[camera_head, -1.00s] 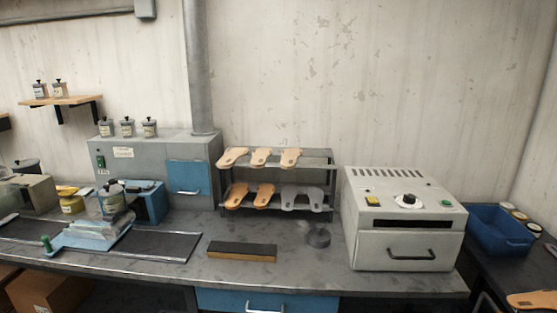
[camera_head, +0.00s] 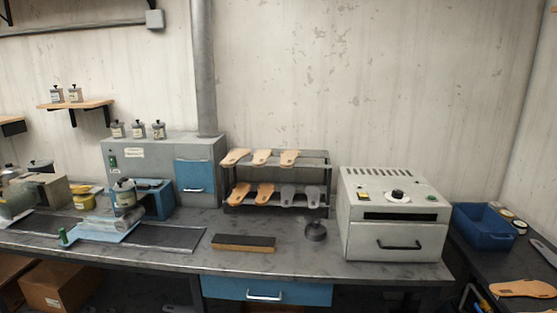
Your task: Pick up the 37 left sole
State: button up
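A small two-tier rack (camera_head: 327,172) stands at the back of the bench, left of the grey oven-like machine. Three tan soles lie on its upper tier: a left one (camera_head: 236,157), a middle one (camera_head: 262,157) and a right one (camera_head: 289,158). The lower tier holds two darker orange-tan soles (camera_head: 252,194) on its left and two grey soles (camera_head: 300,195) on its right. Size marks are too small to read, so I cannot tell which sole is the 37 left. My gripper is not in view.
The grey machine (camera_head: 394,222) stands right of the rack. A blue bin (camera_head: 484,228) and another tan sole (camera_head: 523,289) are at the right. Bare bench shows around the block.

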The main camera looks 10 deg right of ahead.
aim_at(260, 157)
jog(key=u, duration=0.1)
jog(key=i, duration=0.9)
jog(key=z, duration=0.75)
jog(key=k, duration=0.15)
jog(key=z, duration=0.55)
